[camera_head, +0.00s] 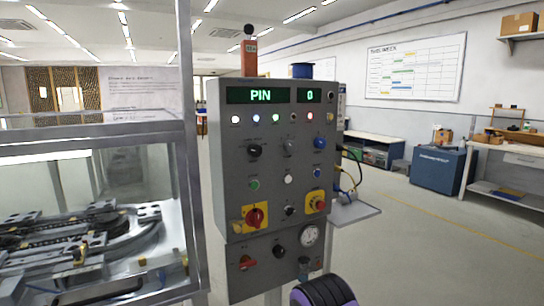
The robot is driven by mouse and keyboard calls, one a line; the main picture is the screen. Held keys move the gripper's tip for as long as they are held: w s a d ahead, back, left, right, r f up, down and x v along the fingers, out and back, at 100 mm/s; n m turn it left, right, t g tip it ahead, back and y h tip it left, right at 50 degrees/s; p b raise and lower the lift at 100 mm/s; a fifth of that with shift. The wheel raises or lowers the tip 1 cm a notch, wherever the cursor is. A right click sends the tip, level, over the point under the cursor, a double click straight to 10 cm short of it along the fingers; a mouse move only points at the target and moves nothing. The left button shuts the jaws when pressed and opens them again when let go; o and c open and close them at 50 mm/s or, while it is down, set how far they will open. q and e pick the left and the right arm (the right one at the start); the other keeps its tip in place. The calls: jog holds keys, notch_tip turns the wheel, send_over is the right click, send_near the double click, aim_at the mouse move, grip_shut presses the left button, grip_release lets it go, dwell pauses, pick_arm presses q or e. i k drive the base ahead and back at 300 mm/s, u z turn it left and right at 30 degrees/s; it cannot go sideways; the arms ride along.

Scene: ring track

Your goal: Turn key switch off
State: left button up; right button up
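A grey control panel (225,160) stands upright in the middle, with a green display reading "PIN" and "0". A row of small lamps is below the display, several of them lit. Lower are knobs and buttons, a red rotary switch (254,217) on a yellow plate and a red button (316,203) on another yellow plate. Small dark switches sit between these (289,210) and below them (278,251). I cannot tell for sure which one is the key switch or how it is turned.
A glass-walled machine with a metal frame (186,170) and track parts stands close on the left. A small grey shelf (358,213) with cables juts out right of the panel. A blue cabinet (440,169) and workbench are farther right. The floor at right is clear.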

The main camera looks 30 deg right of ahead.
aim_at(287, 210)
jog(key=z, duration=0.45)
jog(key=k, duration=0.5)
jog(key=z, duration=1.25)
jog(key=i, duration=1.2)
jog(key=u, duration=0.55)
